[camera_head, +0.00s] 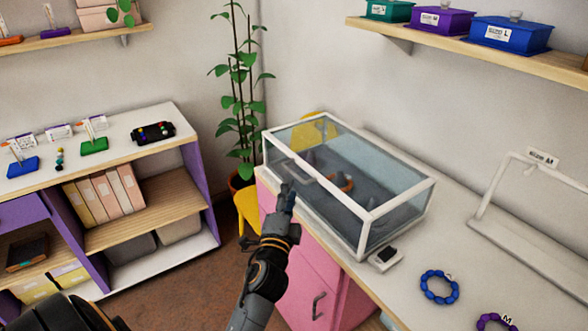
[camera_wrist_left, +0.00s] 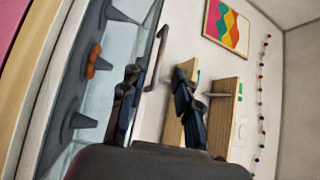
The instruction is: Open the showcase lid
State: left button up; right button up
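The showcase (camera_head: 365,218) is a white-framed glass case on the white counter, and its lid (camera_head: 375,150) looks closed. A light bar handle (camera_head: 290,166) sits along the lid's front left edge; it also shows in the left wrist view (camera_wrist_left: 154,72). My left gripper (camera_head: 287,196) is right by this edge, close to the handle. In the left wrist view its two dark fingers (camera_wrist_left: 160,98) are apart, with the handle between them in the picture; contact cannot be told. An orange bracelet (camera_head: 343,183) lies inside the case among grey cones. My right gripper is not in view.
A small white stand (camera_head: 386,257) with a dark top is beside the case. A blue bracelet (camera_head: 439,287), a purple bracelet (camera_head: 494,322) and a white rack (camera_head: 530,205) are on the counter to the right. A potted plant (camera_head: 240,110) stands behind left.

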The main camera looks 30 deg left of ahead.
aim_at(294, 172)
pick_arm(q)
jog(key=p+x, duration=0.1)
jog(key=x, duration=0.6)
jog(key=shift+w, duration=0.15)
grip_shut()
